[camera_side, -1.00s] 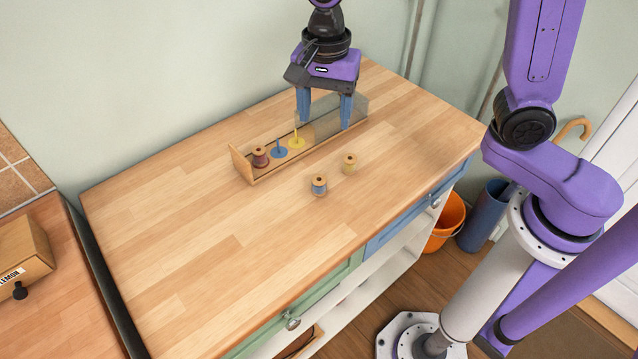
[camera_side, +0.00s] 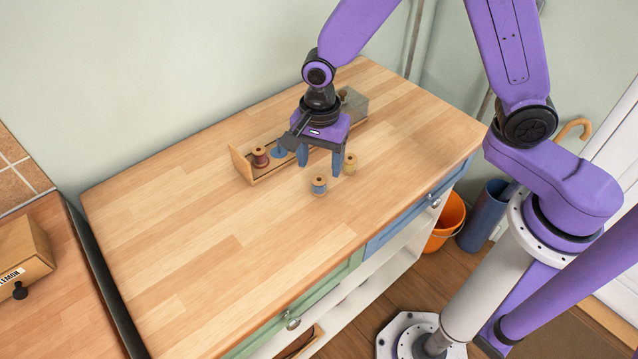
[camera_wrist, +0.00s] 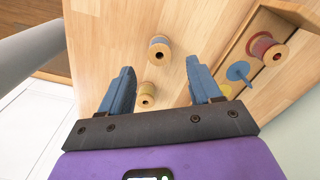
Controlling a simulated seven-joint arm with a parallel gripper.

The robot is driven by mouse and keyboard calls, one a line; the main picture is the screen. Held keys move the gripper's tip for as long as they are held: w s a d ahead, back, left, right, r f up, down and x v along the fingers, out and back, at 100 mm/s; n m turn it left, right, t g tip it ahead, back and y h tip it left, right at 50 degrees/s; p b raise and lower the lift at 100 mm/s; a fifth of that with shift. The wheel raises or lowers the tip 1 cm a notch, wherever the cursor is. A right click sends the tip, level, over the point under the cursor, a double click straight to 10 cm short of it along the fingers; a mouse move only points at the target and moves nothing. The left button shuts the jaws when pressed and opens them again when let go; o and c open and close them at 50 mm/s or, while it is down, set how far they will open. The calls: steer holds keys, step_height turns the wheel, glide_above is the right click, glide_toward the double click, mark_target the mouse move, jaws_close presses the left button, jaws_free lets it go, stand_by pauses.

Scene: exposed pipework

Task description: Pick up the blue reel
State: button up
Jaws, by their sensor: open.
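The blue reel (camera_side: 319,185) stands upright on the wooden worktop, in front of the wooden rack (camera_side: 240,163). It also shows in the wrist view (camera_wrist: 159,50), beyond the fingertips. My gripper (camera_side: 320,163) is open and empty, above the worktop just behind the blue reel. In the wrist view, my gripper's blue fingers (camera_wrist: 160,80) are spread apart and touch no reel. A yellow reel (camera_side: 350,164) stands close to the right finger in the side view; it also shows in the wrist view (camera_wrist: 147,93), between the fingers. Part of the rack is hidden behind my gripper.
The rack holds a red reel (camera_side: 260,157) and a blue peg (camera_side: 279,150). A yellow peg (camera_wrist: 224,90) shows in the wrist view. The worktop's left and front are bare.

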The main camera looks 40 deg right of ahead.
mark_target(319, 178)
steer(key=shift+a+f, duration=0.1)
steer(key=shift+f, duration=2.6)
steer(key=c, duration=1.1)
